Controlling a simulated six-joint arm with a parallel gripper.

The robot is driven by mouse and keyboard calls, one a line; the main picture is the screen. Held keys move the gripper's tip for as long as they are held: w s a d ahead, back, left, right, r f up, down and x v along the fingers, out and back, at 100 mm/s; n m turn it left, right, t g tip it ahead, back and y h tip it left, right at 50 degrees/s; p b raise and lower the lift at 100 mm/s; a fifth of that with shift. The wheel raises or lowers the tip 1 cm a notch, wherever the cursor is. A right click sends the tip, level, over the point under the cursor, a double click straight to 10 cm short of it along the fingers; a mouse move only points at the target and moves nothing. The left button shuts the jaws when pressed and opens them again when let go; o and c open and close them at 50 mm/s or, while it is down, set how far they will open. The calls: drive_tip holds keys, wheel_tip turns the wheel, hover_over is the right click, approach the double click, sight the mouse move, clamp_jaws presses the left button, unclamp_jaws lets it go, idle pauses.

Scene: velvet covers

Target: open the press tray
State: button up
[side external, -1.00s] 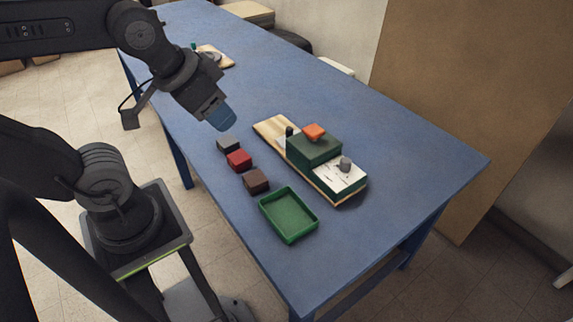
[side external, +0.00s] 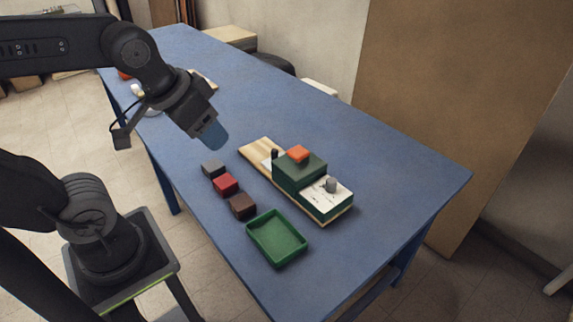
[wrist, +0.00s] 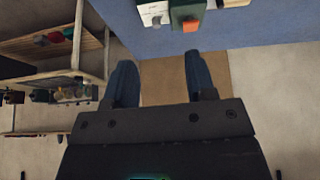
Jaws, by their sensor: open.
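The press (side external: 299,176) is a dark green block on a pale wooden board (side external: 258,149), with an orange button on top. A white panel (side external: 317,196) with a grey knob (side external: 331,184) is at its near right end, and a small dark post (side external: 275,155) stands at the other end. I cannot make out a separate press tray or whether it is out. My gripper (side external: 213,136) hangs above the table, left of the press and apart from it. In the wrist view my gripper (wrist: 159,62) has its two blue fingers spread with nothing between; the press (wrist: 184,10) is at the top edge.
An open green bin (side external: 276,240) stands near the table's front edge. A grey block (side external: 213,169), a red block (side external: 225,184) and a brown block (side external: 242,206) lie in a row beside it. The blue table (side external: 390,165) is clear right of the press.

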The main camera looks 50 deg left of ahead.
drive_tip(key=w+a+n+g, duration=0.2)
drive_tip(key=w+a, duration=0.1)
drive_tip(key=w, duration=0.6)
drive_tip(key=n+g, duration=0.3)
drive_tip(key=n, duration=0.1)
hover_over(274, 150)
wheel_tip(274, 150, down, 18)
wheel_tip(274, 150, down, 13)
drive_tip(key=shift+d, duration=0.15)
drive_tip(key=shift+c, duration=0.3)
drive_tip(key=shift+s, duration=0.1)
clamp_jaws()
